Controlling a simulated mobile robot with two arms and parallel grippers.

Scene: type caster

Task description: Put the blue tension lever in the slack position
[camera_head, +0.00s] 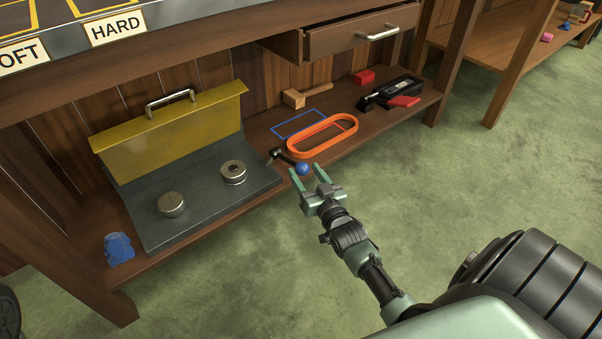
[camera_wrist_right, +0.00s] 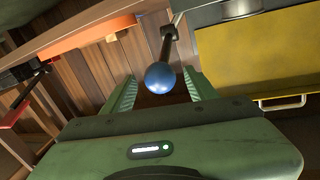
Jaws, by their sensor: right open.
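The blue tension lever shows as a blue ball knob (camera_head: 303,169) on a dark arm at the front edge of the low shelf, right of the grey machine bed. My right gripper (camera_head: 307,178) is open, with its two green fingers close to the knob. In the right wrist view the blue knob (camera_wrist_right: 160,77) appears between the open fingers (camera_wrist_right: 162,88), its dark arm running up behind it. I cannot tell whether the fingers touch it. My left gripper is not in view.
An orange oval belt (camera_head: 322,152) lies just behind the lever. The machine's yellow lid (camera_head: 170,133) stands raised over the bed with two round metal knobs. A wooden mallet (camera_head: 294,99), red block (camera_head: 364,77) and black stapler-like tool (camera_head: 392,92) lie further right. The green floor in front is clear.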

